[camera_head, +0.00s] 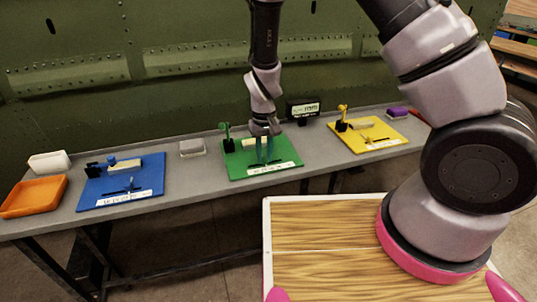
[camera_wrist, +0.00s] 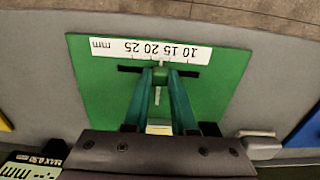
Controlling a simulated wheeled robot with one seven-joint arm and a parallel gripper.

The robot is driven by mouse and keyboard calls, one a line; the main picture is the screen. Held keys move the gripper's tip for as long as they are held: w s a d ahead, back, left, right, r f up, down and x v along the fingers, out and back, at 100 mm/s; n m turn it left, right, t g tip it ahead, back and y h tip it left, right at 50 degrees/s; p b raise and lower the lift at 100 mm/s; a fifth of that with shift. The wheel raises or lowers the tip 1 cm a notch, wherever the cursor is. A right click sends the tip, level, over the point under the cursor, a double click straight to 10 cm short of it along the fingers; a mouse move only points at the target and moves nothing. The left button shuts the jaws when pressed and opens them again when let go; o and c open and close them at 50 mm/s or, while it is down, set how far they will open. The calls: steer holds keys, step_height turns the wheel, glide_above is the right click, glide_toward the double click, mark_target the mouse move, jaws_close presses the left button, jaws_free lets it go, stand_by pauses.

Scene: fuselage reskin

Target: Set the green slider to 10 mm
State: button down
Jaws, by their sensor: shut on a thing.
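The green board (camera_head: 236,170) lies on the grey bench, with a white scale strip (camera_head: 273,168) along its front edge. In the wrist view the green board (camera_wrist: 105,95) shows a dark slot, and the scale (camera_wrist: 150,49) reads upside down, with marks 10, 15, 20, 25 and mm. My gripper (camera_head: 264,160) points down over the slot. In the wrist view my gripper (camera_wrist: 159,73) is shut on the slider, near the scale's middle marks. The slider's small pale part (camera_wrist: 157,94) shows between the fingers. Its exact reading is too small to tell.
A blue board (camera_head: 115,190) lies to the left and a yellow board (camera_head: 368,135) to the right. A dark digital display (camera_head: 303,109) stands behind the green board. An orange tray (camera_head: 33,197) and a white box (camera_head: 49,162) sit at the bench's left end.

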mark_target(252, 166)
steer(key=shift+s+a, duration=0.3)
steer(key=shift+a, duration=0.65)
steer(key=shift+s+a, duration=0.25)
steer(key=shift+a, duration=0.7)
steer(key=c, duration=0.7)
jaws_free()
steer(key=shift+a, duration=0.1)
step_height(252, 166, up, 11)
steer(key=shift+f, duration=0.1)
